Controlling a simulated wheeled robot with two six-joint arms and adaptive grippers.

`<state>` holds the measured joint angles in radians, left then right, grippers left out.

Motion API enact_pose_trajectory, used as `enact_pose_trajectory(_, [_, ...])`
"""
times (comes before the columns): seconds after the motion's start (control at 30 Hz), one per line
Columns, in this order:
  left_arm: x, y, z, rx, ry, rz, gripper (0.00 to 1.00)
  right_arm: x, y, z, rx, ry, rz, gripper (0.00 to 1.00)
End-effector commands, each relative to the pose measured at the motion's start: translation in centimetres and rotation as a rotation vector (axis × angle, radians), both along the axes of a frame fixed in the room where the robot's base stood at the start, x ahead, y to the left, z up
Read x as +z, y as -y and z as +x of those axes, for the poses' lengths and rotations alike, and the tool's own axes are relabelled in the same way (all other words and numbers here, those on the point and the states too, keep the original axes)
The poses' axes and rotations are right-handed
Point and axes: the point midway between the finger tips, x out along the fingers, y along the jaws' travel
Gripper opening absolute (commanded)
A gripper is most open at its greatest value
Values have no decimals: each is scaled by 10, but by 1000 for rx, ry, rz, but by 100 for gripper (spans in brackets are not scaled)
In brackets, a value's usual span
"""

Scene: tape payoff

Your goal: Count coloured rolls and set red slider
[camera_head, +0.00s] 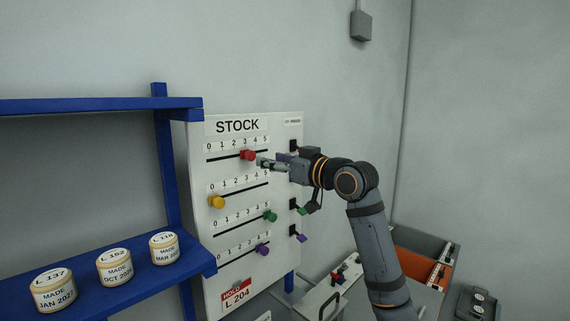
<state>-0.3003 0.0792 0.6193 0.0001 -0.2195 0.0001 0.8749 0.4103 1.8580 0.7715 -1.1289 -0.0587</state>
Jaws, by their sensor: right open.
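The white STOCK board (225,285) stands upright with several numbered slider rows. The red slider (247,155) is in the top row, around 3 to 4; I cannot tell its exact mark. The yellow slider (216,201) is near 0, the green slider (270,216) near 5, and the purple slider (262,249) near the right end of its row. My right gripper (262,163) is open just right of the red slider; I cannot tell whether it touches. Three cream rolls, L.137 (53,290), L.152 (114,266) and L.118 (164,247), stand on the blue shelf. My left gripper is out of view.
The blue shelf frame (160,130) adjoins the board on the left. A red HOLD tag (237,294) reading L 204 is low on the board. Small green and purple parts stick out at the board's right edge. A grey and orange box (424,249) sits at lower right.

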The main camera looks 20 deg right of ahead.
Motion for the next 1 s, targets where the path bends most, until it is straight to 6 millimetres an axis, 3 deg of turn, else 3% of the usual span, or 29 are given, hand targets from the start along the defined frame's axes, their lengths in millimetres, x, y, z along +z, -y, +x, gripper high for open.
enact_pose_trajectory(0.13, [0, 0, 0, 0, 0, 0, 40, -1, 13, -30, -3, -1, -8, 50])
enact_pose_trajectory(0.3, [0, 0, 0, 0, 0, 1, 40, -1, 20, -45, -1, 0, -2, 50])
enact_pose_trajectory(0.87, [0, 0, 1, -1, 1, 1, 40, -1, 20, -48, 1, -3, 1, 50])
enact_pose_trajectory(0.93, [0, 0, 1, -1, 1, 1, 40, -11, 19, -47, -2, -18, -4, 50])
enact_pose_trajectory(1.0, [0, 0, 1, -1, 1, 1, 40, -38, 14, -44, -9, -62, -18, 50])
